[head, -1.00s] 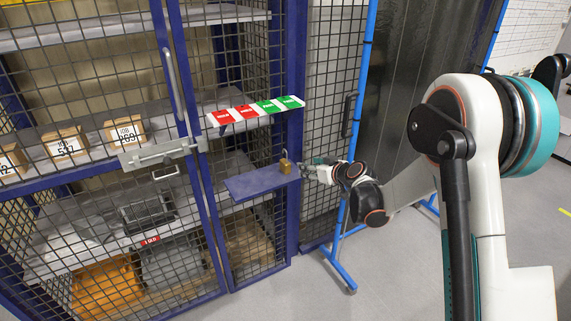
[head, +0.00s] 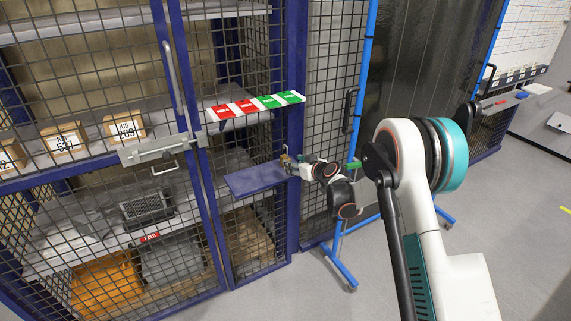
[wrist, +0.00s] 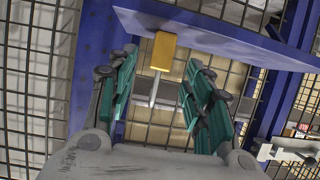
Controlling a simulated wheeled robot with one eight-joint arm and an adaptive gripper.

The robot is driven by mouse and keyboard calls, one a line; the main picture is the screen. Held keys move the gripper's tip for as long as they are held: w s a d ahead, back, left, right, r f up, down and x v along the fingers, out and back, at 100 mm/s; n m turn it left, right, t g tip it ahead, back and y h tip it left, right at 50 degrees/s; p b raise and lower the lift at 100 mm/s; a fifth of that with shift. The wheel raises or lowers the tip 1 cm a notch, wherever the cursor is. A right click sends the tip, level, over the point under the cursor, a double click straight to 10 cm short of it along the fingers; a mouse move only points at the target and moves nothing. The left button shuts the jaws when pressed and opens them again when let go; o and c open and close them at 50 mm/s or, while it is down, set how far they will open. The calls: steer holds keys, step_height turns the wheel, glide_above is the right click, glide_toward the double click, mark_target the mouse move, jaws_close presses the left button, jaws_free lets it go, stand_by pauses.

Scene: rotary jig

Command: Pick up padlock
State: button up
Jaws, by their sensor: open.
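The brass padlock (head: 284,161) stands at the right end of the small blue shelf (head: 253,181) on the cage front. My gripper (head: 291,166) has come in from the right and is at the padlock, partly covering it in the head view. In the wrist view the yellow padlock body (wrist: 164,52) and its pale shackle (wrist: 154,88) show in the gap between the green-padded fingers of my gripper (wrist: 160,76). The fingers are apart, with visible space on both sides of the padlock.
A strip of red and green tags (head: 256,105) is above the shelf. A blue cage post (head: 293,215) stands close by the gripper. The cage door has a metal latch (head: 160,149) to the left. A blue-framed screen (head: 345,240) stands at right.

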mark_target(285, 156)
steer(key=b+x, duration=0.1)
steer(key=x, duration=0.3)
steer(key=shift+a+f+b, duration=0.15)
steer(key=shift+f+b, duration=0.2)
steer(key=shift+f, duration=0.05)
steer(key=shift+w+a, duration=0.15)
steer(key=shift+w, duration=0.1)
jaws_close()
